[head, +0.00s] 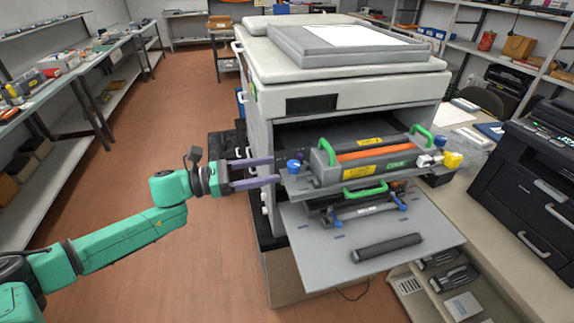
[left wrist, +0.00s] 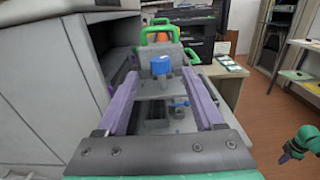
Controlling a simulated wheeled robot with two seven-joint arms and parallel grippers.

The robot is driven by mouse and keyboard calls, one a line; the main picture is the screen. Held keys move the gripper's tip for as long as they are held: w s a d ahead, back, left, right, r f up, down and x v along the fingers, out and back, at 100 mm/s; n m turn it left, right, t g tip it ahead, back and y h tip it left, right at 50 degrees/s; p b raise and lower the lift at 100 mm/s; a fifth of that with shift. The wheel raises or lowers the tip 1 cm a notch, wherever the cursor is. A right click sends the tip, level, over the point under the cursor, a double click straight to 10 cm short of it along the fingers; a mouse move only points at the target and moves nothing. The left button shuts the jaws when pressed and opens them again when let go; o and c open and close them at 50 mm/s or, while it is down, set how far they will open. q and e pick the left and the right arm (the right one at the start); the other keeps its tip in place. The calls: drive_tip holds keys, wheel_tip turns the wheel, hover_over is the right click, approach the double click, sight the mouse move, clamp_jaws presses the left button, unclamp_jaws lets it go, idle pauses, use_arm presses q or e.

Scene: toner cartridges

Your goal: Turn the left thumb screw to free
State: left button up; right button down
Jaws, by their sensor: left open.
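The left thumb screw (head: 293,166) is a blue knob at the left end of the pulled-out toner unit (head: 330,180). It also shows in the left wrist view (left wrist: 161,66), upright and between the finger lines. My left gripper (head: 276,169) is open and level, its two purple fingers pointing right at the knob. In the left wrist view the fingers (left wrist: 160,82) lie either side of the knob with gaps on both sides. I cannot tell whether their tips reach past it.
The toner unit has green handles (head: 421,137), an orange strip (head: 375,153) and a yellow knob (head: 452,160) at the right. Below it, a lowered grey printer door (head: 330,247) holds a dark roller (head: 387,247). The printer body (head: 340,90) stands behind. Open floor lies left.

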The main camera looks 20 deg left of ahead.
sight(299, 171)
use_arm(q)
drive_tip(key=x, duration=0.1)
drive_tip(key=p+x, duration=0.1)
drive_tip(key=x, duration=0.1)
drive_tip(key=p+x, duration=0.1)
drive_tip(key=x, duration=0.1)
drive_tip(key=shift+s+r, duration=0.1)
drive_tip(key=shift+r, duration=0.2)
drive_tip(key=shift+w+d+f, duration=0.25)
drive_tip(key=shift+d+f, duration=0.05)
drive_tip(key=shift+c, duration=0.6)
drive_tip(key=shift+s, duration=0.1)
clamp_jaws()
